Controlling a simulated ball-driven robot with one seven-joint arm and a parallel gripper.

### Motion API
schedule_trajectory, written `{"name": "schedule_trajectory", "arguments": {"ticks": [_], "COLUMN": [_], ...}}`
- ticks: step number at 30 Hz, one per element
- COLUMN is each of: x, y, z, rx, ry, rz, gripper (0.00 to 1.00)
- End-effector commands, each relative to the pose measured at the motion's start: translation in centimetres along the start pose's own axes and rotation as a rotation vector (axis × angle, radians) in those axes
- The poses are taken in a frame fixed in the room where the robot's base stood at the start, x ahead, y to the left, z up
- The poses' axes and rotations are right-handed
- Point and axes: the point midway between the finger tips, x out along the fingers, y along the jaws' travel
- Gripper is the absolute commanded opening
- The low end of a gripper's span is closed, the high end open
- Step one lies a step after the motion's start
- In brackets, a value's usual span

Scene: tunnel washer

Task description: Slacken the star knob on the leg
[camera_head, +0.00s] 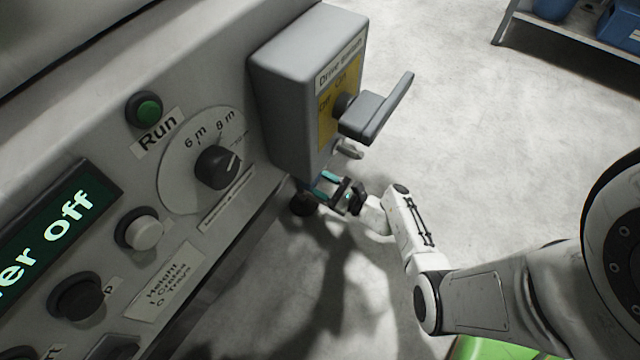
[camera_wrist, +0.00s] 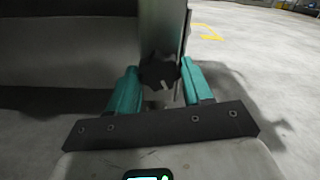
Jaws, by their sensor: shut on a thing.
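The star knob (camera_wrist: 158,72) is dark, with a lobed rim and a light mark on its face. In the wrist view it sits on the grey upright leg (camera_wrist: 160,22), between the two teal fingers of my gripper (camera_wrist: 157,82). The fingers are closed in on the knob from both sides. In the head view my gripper (camera_head: 322,190) is low beside the control panel, below the grey switch box. There the knob cannot be made out clearly; a dark round thing (camera_head: 303,203) shows just left of the fingers.
The grey switch box (camera_head: 290,90) with its protruding handle (camera_head: 377,110) hangs above my gripper. The control panel (camera_head: 150,190) with knobs and buttons fills the left. A shelf (camera_head: 570,38) with blue bins (camera_head: 622,25) stands far right. The floor between is clear.

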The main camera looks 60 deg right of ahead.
Motion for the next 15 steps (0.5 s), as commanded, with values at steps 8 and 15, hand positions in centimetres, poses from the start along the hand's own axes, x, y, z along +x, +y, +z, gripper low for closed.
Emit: {"name": "schedule_trajectory", "arguments": {"ticks": [8,15], "x": [-0.04,-0.03], "y": [0.04,-0.04], "z": [-0.11,-0.04], "rx": [-0.262,-0.489], "ry": [0.001,0.002], "rz": [0.001,0.0], "gripper": [0.19,0.19]}}
